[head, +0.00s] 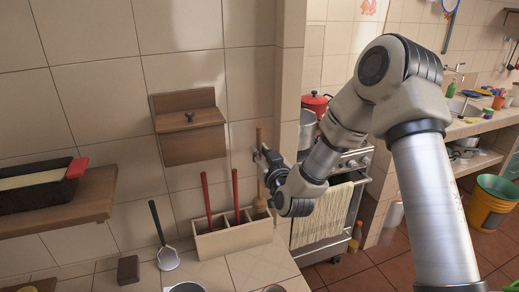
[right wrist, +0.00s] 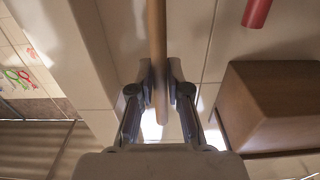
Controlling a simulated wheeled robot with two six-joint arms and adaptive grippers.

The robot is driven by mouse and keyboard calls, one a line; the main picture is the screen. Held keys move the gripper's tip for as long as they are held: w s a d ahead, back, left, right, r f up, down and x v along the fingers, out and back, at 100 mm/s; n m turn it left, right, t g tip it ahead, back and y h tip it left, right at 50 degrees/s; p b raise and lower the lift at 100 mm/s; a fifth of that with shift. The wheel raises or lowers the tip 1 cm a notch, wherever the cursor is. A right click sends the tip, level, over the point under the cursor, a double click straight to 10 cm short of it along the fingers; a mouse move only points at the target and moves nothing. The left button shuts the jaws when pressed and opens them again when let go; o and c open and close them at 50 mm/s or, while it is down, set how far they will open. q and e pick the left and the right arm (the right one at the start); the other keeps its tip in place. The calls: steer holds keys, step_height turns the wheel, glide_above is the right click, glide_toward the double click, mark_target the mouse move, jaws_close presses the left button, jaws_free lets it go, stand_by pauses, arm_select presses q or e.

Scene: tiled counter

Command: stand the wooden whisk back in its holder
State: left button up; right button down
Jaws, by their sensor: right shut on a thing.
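The wooden whisk (head: 261,202) is upright, with its wider end low, at the right-hand compartment of the holder. I cannot tell whether that end is inside or just above the rim. The holder (head: 235,242) is a pale wooden box with compartments on the counter against the tiled wall. My right gripper (head: 261,157) is shut on the whisk's handle, above the holder. In the right wrist view the handle (right wrist: 157,45) passes between the two fingers (right wrist: 158,85). My left gripper is not in view.
Two red-handled tools (head: 206,200) stand in the holder's other compartments. A black-handled masher (head: 166,257) leans left of it. A wooden wall box (head: 190,140) hangs above. A shelf (head: 65,205) with a black loaf pan is at left. The stove (head: 345,195) stands at right.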

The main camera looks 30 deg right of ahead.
steer(key=f+b, duration=0.2)
steer(key=f, duration=0.1)
steer(key=f+b, duration=0.2)
steer(key=f, duration=0.1)
steer(key=f+b, duration=0.2)
steer(key=f, duration=0.1)
steer(key=shift+w+b, duration=0.25)
steer(key=shift+b, duration=0.15)
steer(key=shift+s, duration=0.1)
steer(key=c, duration=1.1)
jaws_free()
steer(key=shift+o, duration=0.2)
steer(key=v, duration=0.7)
steer(key=shift+s+a+r, duration=0.15)
steer(key=shift+s+a, duration=0.05)
